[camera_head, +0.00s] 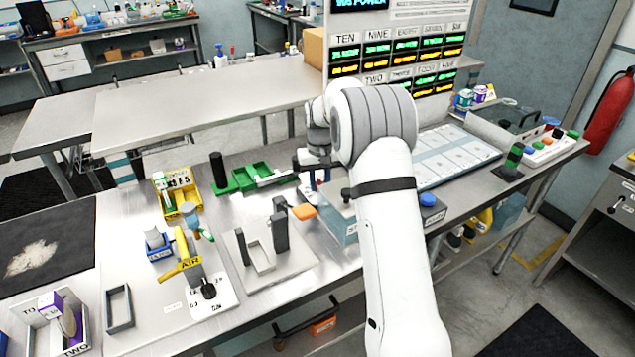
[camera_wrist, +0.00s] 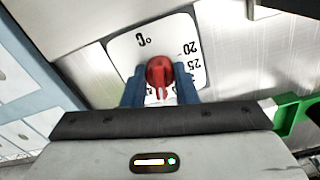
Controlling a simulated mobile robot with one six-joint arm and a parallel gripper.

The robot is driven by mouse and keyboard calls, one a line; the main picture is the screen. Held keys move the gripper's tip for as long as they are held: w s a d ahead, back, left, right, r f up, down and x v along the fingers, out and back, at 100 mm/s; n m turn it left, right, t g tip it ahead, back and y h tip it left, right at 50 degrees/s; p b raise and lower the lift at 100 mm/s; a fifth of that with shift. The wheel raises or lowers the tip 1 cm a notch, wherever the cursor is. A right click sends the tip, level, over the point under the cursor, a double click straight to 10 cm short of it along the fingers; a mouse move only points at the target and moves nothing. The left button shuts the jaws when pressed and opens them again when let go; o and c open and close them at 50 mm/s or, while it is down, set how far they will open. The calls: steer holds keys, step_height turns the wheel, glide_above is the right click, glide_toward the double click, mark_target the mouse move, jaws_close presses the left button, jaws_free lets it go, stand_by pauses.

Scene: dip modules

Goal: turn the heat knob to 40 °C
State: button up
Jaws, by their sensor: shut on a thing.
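The red heat knob (camera_wrist: 159,70) sits on a white dial plate (camera_wrist: 123,47) in the wrist view. The plate shows "°C" and the numbers 20 and 25 on its right side, with a further number partly covered. My gripper (camera_wrist: 160,84) has its blue fingers on both sides of the knob and is shut on it. A pale pointer mark on the knob faces down in the picture, towards the gripper body. The 40 mark cannot be made out. In the head view my gripper (camera_head: 317,181) is low over the bench, partly hidden by my arm.
A green tray (camera_head: 254,177) and an orange-tipped part (camera_head: 303,212) lie left of my gripper. A clear-sided bath (camera_head: 338,226) stands in front of it. A blue-topped box (camera_head: 428,207) and a pale panel (camera_head: 455,155) are to the right.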

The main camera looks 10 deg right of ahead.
mark_target(320, 181)
steer(key=shift+s+f, duration=0.2)
steer(key=o, duration=1)
steer(key=shift+r, duration=0.2)
steer(key=shift+w, duration=0.1)
steer(key=shift+r, duration=0.35)
step_height(320, 181, up, 6)
steer(key=shift+r+b, duration=0.1)
steer(key=shift+b, duration=0.25)
steer(key=shift+r, duration=0.45)
